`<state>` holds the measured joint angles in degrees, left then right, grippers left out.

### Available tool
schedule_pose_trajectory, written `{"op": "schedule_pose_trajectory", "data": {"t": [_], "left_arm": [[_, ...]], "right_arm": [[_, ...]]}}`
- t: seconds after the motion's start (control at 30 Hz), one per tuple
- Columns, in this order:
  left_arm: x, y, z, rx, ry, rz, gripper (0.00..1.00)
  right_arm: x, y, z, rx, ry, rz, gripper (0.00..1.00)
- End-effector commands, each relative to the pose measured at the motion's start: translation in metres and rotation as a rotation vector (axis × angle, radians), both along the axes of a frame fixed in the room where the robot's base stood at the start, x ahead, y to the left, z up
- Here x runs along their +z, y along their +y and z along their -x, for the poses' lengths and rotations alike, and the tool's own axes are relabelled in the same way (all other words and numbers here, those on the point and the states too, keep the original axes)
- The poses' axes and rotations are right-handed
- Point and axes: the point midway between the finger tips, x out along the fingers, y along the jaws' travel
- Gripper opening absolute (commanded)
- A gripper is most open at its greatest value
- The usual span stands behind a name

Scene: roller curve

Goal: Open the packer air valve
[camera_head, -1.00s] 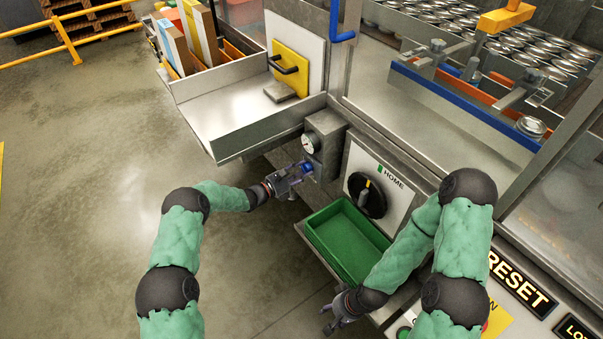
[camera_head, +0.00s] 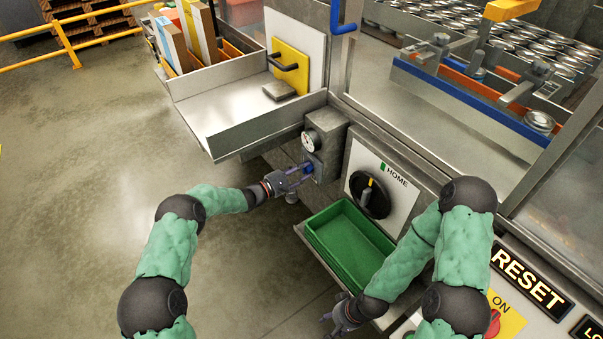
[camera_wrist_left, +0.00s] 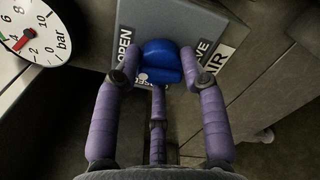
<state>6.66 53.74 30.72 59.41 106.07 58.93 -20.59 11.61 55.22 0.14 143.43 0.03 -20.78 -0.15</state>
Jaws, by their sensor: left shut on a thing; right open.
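The packer air valve has a blue handle (camera_wrist_left: 162,62) on a grey plate (camera_wrist_left: 215,25) marked OPEN and partly hidden words. In the left wrist view my left gripper (camera_wrist_left: 162,80) is shut on the blue handle, with its purple fingers on both sides. In the head view my left gripper (camera_head: 292,178) reaches the valve below the pressure gauge (camera_head: 310,141). My right gripper (camera_head: 342,315) is open and empty beside the green tray's lower edge.
A green tray (camera_head: 318,242) sits right of the valve, below a black HOME knob (camera_head: 370,195). A metal chute (camera_head: 240,140) with a yellow plate (camera_head: 290,66) stands above. The RESET panel (camera_head: 530,280) is at lower right. Open floor lies at left.

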Motion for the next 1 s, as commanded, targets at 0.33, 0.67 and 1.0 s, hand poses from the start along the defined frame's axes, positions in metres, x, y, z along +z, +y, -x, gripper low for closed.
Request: {"op": "schedule_pose_trajectory", "data": {"t": [0.33,0.67,1.0], "left_arm": [[-0.0023,-0.0007,0.0010,-0.001,-0.093,-0.071,0.09],[-0.0018,-0.0006,0.0009,-0.001,-0.108,-0.082,0.09],[-0.0016,-0.0004,0.0008,-0.001,-0.107,-0.080,0.65]], "right_arm": [[-0.0075,0.0000,0.0000,0.000,0.000,0.000,0.52],[-0.0080,0.0000,0.0000,0.000,0.000,0.000,0.52],[-0.0080,0.0000,0.0000,0.000,0.000,0.000,0.52]]}}
